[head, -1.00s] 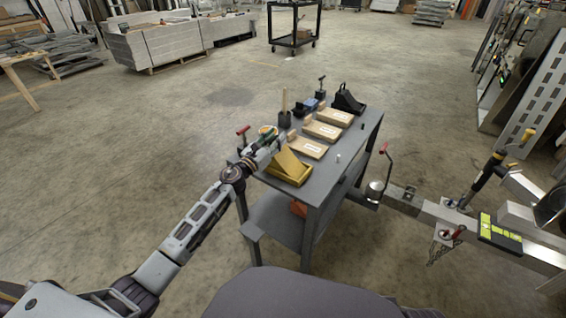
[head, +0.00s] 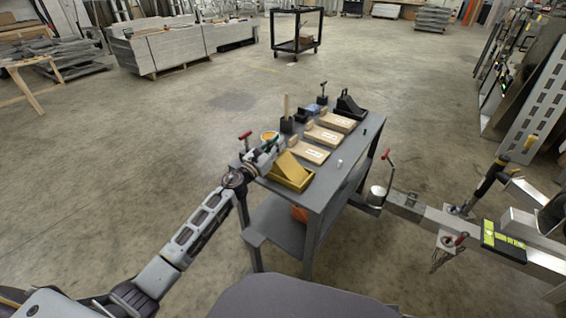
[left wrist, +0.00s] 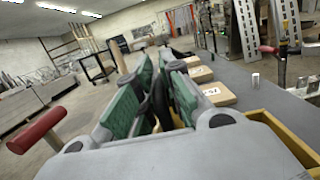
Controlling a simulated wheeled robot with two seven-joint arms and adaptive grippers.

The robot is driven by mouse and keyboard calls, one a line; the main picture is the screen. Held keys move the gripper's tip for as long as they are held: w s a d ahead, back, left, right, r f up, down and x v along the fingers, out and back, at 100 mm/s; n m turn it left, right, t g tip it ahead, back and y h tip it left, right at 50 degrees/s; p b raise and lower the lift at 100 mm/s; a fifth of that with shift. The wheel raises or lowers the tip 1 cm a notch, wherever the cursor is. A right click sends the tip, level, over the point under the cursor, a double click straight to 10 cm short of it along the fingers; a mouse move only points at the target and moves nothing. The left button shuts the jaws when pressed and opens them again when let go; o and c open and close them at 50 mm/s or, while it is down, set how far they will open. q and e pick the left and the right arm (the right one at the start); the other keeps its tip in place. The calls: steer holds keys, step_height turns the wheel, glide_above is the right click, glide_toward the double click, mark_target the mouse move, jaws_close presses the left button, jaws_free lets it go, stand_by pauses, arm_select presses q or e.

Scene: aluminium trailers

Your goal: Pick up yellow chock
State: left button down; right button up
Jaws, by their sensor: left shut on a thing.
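The yellow chock (head: 289,166) is a wedge resting in a yellow tray (head: 297,185) at the near left of the grey table. My left gripper (head: 268,146) is just left of and beyond the chock, over the table's left edge. In the left wrist view its green-padded fingers (left wrist: 158,92) are close together on something dark, which I cannot make out. The yellow tray's rim shows at that view's lower right (left wrist: 285,137); the chock is not clearly seen there. An orange-rimmed round thing (head: 270,136) shows at the fingers. My right gripper is not in view.
Boxes with labels (head: 312,153) and a black chock (head: 347,108) stand farther along the table (head: 330,180). A red-handled lever (head: 244,136) rises at its left, also near the gripper in the wrist view (left wrist: 36,130). A metal trailer tongue (head: 430,217) lies to the right.

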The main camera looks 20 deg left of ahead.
arm_select(q)
steer(key=shift+r, duration=0.2)
steer(key=shift+r+p, duration=0.5)
steer(key=shift+r, duration=0.15)
steer(key=shift+r+p, duration=0.4)
steer(key=shift+r, duration=0.25)
step_height(320, 180, up, 4)
steer(key=p, duration=0.2)
steer(key=shift+p, duration=0.3)
steer(key=shift+r+p, duration=1)
steer(key=shift+r, duration=0.6)
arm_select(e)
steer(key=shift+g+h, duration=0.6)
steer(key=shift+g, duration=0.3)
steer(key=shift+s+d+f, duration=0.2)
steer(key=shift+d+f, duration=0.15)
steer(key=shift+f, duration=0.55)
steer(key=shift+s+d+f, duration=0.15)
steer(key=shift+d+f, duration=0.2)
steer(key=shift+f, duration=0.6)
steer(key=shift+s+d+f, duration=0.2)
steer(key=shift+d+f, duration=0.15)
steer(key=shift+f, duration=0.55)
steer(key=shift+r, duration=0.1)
